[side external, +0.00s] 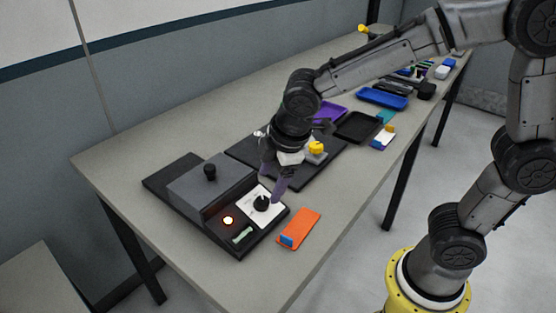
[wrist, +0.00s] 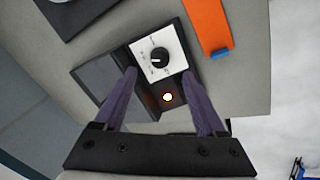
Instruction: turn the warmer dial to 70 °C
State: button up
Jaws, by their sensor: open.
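The warmer (side external: 222,222) is a dark box at the near left of the table, with a white dial plate on its front panel. The black dial (side external: 261,203) sits on that plate and also shows in the wrist view (wrist: 159,55). A white mark on the dial points left in the wrist view; the scale numbers are too small to read. An orange light (side external: 228,220) glows beside the dial. My gripper (side external: 275,188) points down over the panel, close to the dial. Its purple fingers (wrist: 160,82) are apart with nothing between them, and the dial lies beyond their tips in the wrist view.
An orange piece with a blue end (side external: 301,228) lies right of the warmer. A dark mat (side external: 300,172) and trays (side external: 383,97) lie behind.

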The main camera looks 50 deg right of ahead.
jog(key=v, duration=0.7)
jog(key=s+d+r+m+t, duration=0.2)
jog(key=s+d+r+m, duration=0.2)
jog(key=s+d, duration=0.3)
jog(key=s+d+f+m, duration=0.2)
jog(key=s+f+m, duration=0.2)
jog(key=s+m, duration=0.4)
jog(key=shift+s+f, duration=0.2)
jog(key=shift+f, duration=0.1)
